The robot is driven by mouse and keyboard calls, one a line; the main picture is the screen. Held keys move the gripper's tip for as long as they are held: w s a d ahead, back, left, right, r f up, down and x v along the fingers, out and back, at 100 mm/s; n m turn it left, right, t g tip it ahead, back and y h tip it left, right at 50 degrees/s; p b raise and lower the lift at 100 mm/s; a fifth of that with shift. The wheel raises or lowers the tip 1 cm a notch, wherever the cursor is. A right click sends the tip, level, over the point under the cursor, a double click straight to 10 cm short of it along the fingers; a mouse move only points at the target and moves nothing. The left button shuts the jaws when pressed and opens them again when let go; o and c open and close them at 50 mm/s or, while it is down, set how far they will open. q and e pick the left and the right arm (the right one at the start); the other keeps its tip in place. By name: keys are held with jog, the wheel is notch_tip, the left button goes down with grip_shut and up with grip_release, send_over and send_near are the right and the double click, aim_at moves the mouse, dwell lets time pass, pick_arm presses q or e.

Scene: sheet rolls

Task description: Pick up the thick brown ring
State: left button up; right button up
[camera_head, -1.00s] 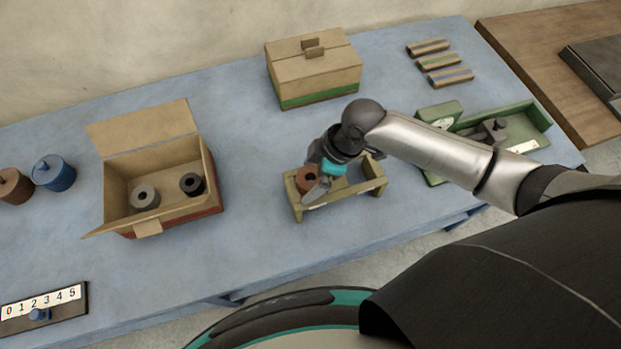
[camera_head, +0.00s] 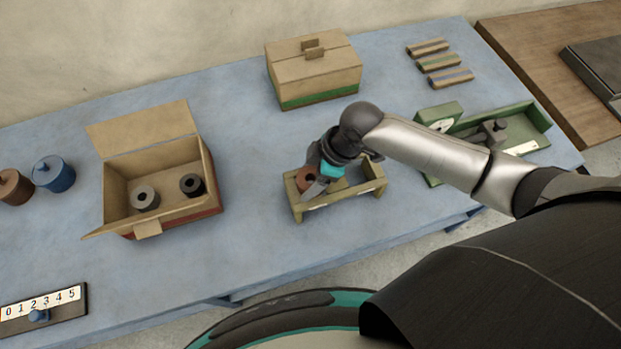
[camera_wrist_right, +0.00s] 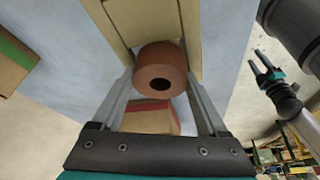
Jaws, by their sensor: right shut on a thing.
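The thick brown ring (camera_head: 304,181) is in the left part of a small tan wooden tray (camera_head: 340,200). It also shows in the right wrist view (camera_wrist_right: 160,60), between the two fingers, with its dark hole facing the camera. My right gripper (camera_head: 314,184) is shut on the ring, and its fingers also show in the right wrist view (camera_wrist_right: 161,88). Whether the ring is clear of the tray floor cannot be told. My left gripper (camera_wrist_right: 264,66) appears small at the right of the wrist view, its fingers apart and empty.
An open cardboard box (camera_head: 172,219) with a grey ring (camera_head: 145,198) and a black ring (camera_head: 192,185) stands left of the tray. A closed box (camera_head: 312,75) is behind, a green tray (camera_head: 530,125) to the right. Blue tabletop is free between the tray and open box.

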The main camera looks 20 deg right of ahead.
jog(key=shift+c, duration=1.1)
jog(key=shift+r, duration=0.15)
